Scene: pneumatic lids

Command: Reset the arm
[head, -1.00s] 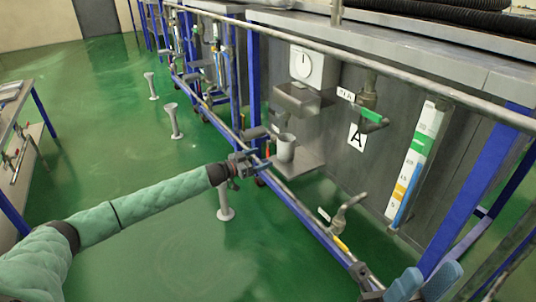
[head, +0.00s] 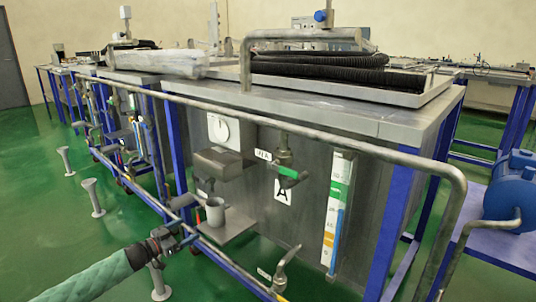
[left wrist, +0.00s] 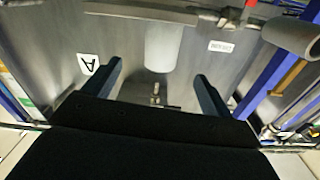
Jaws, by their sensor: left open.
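My left arm in its green sleeve comes in at the lower left of the head view. Its gripper (head: 182,238) is near the blue frame and front pipe of the metal tank bench (head: 300,180). In the left wrist view the two dark fingers (left wrist: 157,88) stand wide apart with nothing clearly held between them. A grey cup (head: 215,211) stands on a small shelf (head: 228,232), just right of and beyond the gripper. A light grey cylinder (left wrist: 163,45), probably this cup, shows ahead of the fingers. My right gripper is not in view.
A long grey pipe (head: 300,128) runs along the bench front. A valve with a green handle (head: 290,173) and a lower tap (head: 284,268) stick out. A blue tank (head: 512,185) is at the right. Green floor (head: 40,210) is open at the left.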

